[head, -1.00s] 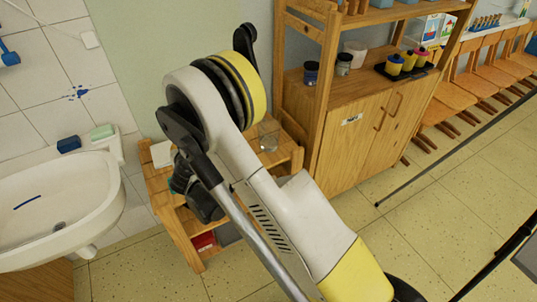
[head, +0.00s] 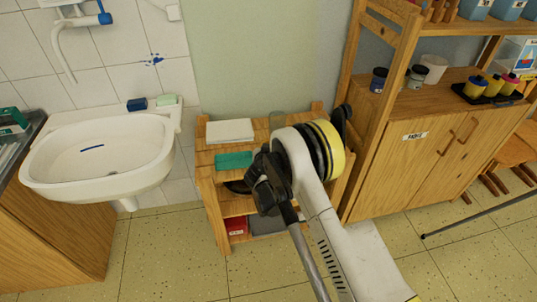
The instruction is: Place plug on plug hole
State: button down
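The white sink (head: 150,132) hangs on the tiled wall at the left of the head view, with a dark blue streak (head: 92,148) inside its basin. I cannot clearly make out the plug hole in the basin, and I do not see a plug. My gripper (head: 266,188) is dark and hangs in front of the small wooden shelf (head: 213,190), to the right of the sink and apart from it. My arm partly covers it, so its fingers and anything between them cannot be told.
A tap (head: 68,45) is above the sink. A white stack (head: 230,131) and a teal item (head: 234,160) lie on the shelf. A wooden cabinet (head: 400,165) stands right.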

jog(key=shift+w+a+f+b, duration=0.2)
jog(key=shift+w+a+f, duration=0.2)
jog(key=shift+a, duration=0.2)
jog(key=shift+w+a+f+b, duration=0.15)
jog(key=shift+w+a+f, duration=0.1)
jog(key=shift+a+f, duration=0.3)
notch_tip(320, 180, down, 4)
jog(key=shift+r+b, duration=0.1)
jog(key=shift+b, duration=1)
jog(key=shift+r, duration=0.1)
jog(key=c, duration=1.6)
grip_release()
jog(key=shift+c, duration=0.2)
